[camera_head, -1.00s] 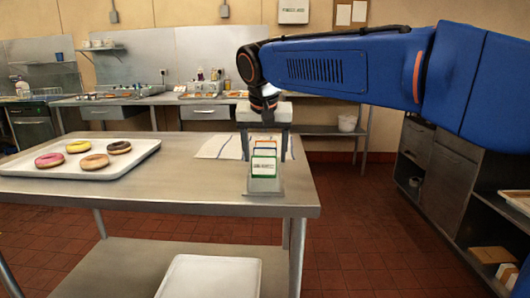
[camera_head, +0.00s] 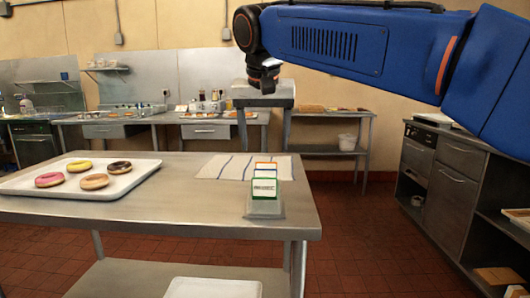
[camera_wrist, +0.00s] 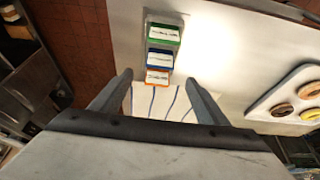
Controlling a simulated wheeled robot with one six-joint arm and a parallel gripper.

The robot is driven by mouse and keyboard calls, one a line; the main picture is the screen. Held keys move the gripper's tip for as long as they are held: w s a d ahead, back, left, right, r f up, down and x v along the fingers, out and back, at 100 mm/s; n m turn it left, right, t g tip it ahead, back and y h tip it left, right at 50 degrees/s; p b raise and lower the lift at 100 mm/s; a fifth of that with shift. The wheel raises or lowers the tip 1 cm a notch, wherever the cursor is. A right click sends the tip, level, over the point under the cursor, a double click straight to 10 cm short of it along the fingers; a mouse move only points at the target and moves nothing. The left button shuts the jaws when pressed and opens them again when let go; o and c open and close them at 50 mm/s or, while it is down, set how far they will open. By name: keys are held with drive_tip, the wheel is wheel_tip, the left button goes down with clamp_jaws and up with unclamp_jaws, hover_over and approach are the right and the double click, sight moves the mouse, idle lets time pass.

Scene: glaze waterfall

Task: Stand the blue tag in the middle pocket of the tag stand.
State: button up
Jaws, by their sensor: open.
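The tag stand (camera_head: 265,210) is a grey block near the table's front right edge. In it the green tag (camera_head: 264,188) is at the front. The blue tag (camera_wrist: 160,58) stands in the middle pocket, between the green tag and the orange tag (camera_wrist: 157,77), as the wrist view shows. In the head view only a thin strip of the blue tag shows behind the green one. My gripper (camera_head: 265,148) is open and empty above and behind the stand, with its fingers pointing down. In the wrist view its fingertips (camera_wrist: 158,78) are apart, with nothing between them touching.
A white sheet with blue stripes (camera_head: 225,166) lies behind the stand. A white tray (camera_head: 125,181) with several doughnuts is on the left of the table (camera_head: 180,217). The table between tray and stand is clear. A back counter and a right-hand cabinet stand farther off.

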drive_tip(key=shift+s+r, duration=0.15)
drive_tip(key=shift+r, duration=0.2)
drive_tip(key=s+d+f, duration=0.5)
drive_tip(key=d+f, duration=0.2)
drive_tip(key=d, duration=0.3)
drive_tip(key=s+d+f, duration=0.5)
drive_tip(key=d+f, duration=0.2)
drive_tip(key=d, duration=0.3)
drive_tip(key=s+d+f, duration=0.5)
drive_tip(key=s+f, duration=0.2)
drive_tip(key=f, duration=0.3)
drive_tip(key=s+d+f, duration=0.5)
drive_tip(key=s+f, duration=0.3)
drive_tip(key=f, duration=0.2)
drive_tip(key=shift+s+f, duration=0.15)
drive_tip(key=shift+s, duration=0.15)
